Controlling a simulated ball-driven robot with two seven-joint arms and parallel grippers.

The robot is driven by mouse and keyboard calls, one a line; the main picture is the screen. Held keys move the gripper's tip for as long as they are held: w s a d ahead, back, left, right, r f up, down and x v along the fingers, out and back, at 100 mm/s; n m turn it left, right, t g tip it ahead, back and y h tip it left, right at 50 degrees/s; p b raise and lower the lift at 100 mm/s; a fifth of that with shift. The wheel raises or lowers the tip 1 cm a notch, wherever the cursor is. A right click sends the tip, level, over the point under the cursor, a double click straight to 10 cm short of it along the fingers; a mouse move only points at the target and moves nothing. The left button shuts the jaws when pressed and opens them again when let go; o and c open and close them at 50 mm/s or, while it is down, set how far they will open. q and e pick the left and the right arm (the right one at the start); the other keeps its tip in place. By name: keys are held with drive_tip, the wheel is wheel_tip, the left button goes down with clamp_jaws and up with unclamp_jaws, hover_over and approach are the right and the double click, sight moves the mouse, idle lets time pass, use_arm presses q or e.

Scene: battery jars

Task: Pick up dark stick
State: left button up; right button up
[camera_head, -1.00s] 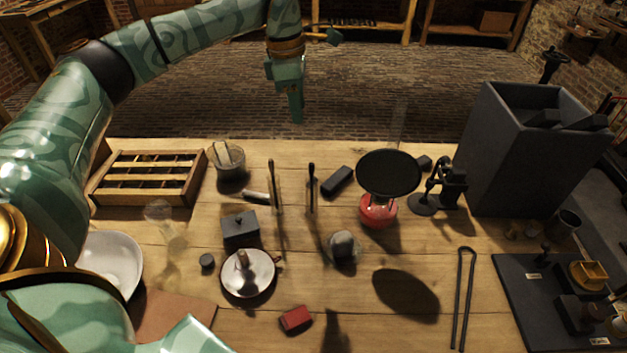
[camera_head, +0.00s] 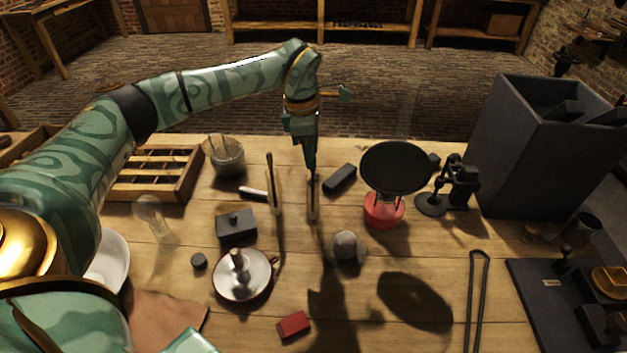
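Two slim dark upright sticks stand near the middle of the table in the head view. One dark stick (camera_head: 269,180) stands free on the left. The other dark stick (camera_head: 313,187) is directly below my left gripper (camera_head: 311,168), whose fingers point down and overlap its top. I cannot tell whether the fingers touch it or are open or shut. My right gripper is not in view.
A dark block (camera_head: 340,178) lies just right of the gripper. A black dish (camera_head: 393,165) above a red base (camera_head: 384,212) stands farther right. A lidded grey box (camera_head: 236,227), a candle holder (camera_head: 241,288) and a glass jar (camera_head: 227,160) are on the left.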

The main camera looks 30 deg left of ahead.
use_arm(q)
drive_tip(key=f, duration=0.3)
drive_tip(key=shift+w+d+b, duration=0.2)
drive_tip(key=shift+b, duration=0.1)
drive_tip(key=shift+r, duration=0.1)
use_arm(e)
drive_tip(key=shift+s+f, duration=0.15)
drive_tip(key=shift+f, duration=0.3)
use_arm(q)
clamp_jaws()
